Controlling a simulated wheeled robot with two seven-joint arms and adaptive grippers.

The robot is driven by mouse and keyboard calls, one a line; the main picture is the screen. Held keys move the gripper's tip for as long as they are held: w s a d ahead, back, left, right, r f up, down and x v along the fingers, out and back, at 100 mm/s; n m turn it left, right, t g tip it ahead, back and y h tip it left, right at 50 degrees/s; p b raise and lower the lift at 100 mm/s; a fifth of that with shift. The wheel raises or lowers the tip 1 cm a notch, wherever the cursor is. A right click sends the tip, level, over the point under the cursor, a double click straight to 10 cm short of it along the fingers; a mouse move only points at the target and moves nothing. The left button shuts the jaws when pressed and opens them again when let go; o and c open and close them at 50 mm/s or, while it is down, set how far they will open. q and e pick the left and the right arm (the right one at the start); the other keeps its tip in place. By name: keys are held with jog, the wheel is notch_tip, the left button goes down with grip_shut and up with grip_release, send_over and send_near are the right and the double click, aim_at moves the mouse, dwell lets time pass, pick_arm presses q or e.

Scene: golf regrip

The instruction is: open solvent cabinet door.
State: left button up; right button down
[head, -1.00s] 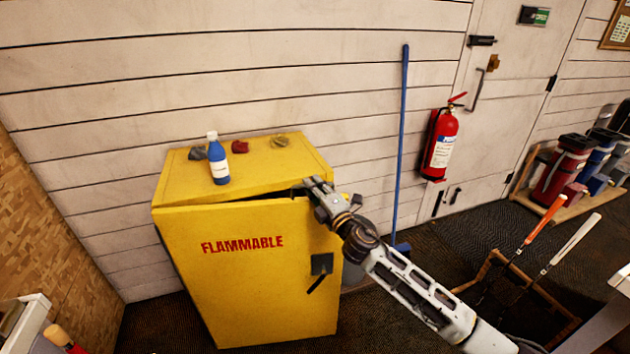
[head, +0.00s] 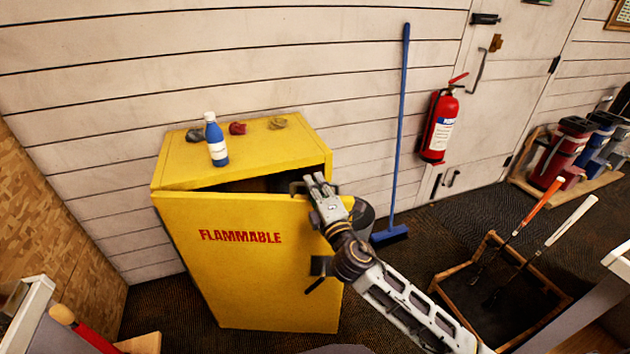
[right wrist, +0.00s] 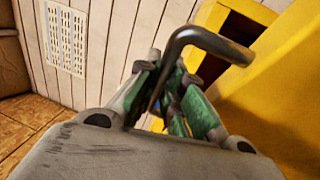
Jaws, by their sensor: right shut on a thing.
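The yellow cabinet (head: 178,172) stands against the wall in the head view. Its door (head: 240,285), marked FLAMMABLE, is partly open, with a dark gap between the cabinet's top and the door's upper edge. My right gripper (head: 308,186) is at the upper right of the door. The door's yellow face (right wrist: 280,90) fills the right side there. Part of the grip is hidden behind the bar. My left gripper is out of view.
A blue-and-white bottle (head: 216,140) and several small lumps lie on the cabinet top. A blue broom (head: 399,130) and a red fire extinguisher (head: 438,125) are to the right. A wooden frame (head: 460,270) with golf clubs stands on the floor, right of my arm.

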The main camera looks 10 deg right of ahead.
jog(key=shift+s+a+f, duration=0.1)
jog(key=shift+a+f, duration=0.05)
jog(key=shift+f, duration=0.05)
jog(key=c, duration=1.5)
grip_release()
jog(key=shift+r, duration=0.15)
jog(key=shift+v, duration=5.9)
